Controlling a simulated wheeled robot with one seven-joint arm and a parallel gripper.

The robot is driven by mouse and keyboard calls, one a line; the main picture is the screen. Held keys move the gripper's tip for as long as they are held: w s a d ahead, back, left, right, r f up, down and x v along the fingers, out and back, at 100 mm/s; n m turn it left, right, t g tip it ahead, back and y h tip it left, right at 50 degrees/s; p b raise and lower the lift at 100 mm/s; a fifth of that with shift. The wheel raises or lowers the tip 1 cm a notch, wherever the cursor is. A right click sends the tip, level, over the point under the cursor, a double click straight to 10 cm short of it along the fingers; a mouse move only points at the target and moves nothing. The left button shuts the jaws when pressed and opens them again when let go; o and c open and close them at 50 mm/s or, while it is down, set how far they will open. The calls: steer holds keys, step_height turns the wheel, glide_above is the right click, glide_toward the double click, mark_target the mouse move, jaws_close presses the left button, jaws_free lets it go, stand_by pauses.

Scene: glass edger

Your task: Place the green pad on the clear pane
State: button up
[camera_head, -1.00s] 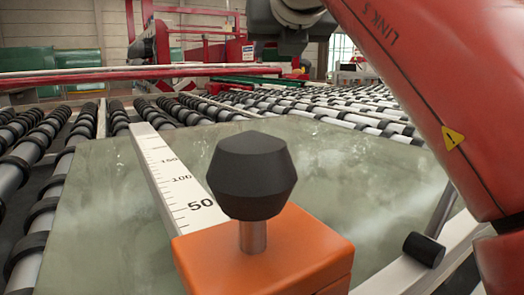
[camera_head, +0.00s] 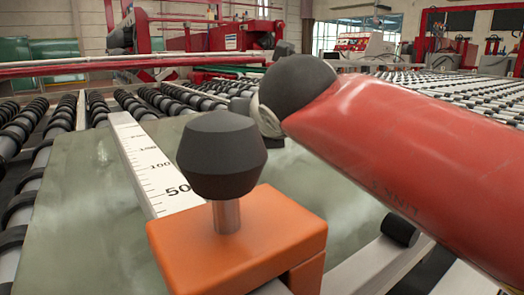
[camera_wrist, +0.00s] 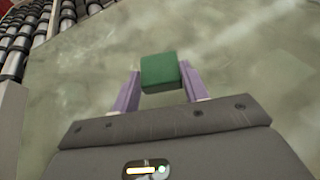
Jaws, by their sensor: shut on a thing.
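The green pad (camera_wrist: 160,71) is between the two purple fingers of my gripper (camera_wrist: 158,88) in the wrist view. My gripper is shut on it. The clear pane (camera_wrist: 245,60) fills most of the wrist view behind the pad; how far the pad is above it I cannot tell. In the head view the pane (camera_head: 75,215) lies flat, with a cloudy, greenish surface.
A white ruler bar (camera_head: 150,165) crosses the pane. An orange block (camera_head: 240,240) with a black knob (camera_head: 221,155) stands in front. Black-ringed rollers (camera_head: 160,106) lie beyond the pane, with a red rail (camera_head: 120,66) behind them.

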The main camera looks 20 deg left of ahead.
steer(key=shift+f, duration=2.45)
steer(key=shift+f, duration=0.1)
steer(key=o, duration=1)
steer(key=shift+c, duration=0.2)
steer(key=shift+r, duration=0.2)
steer(key=v, duration=1.2)
steer(key=shift+d+f, duration=0.1)
steer(key=shift+f, duration=0.05)
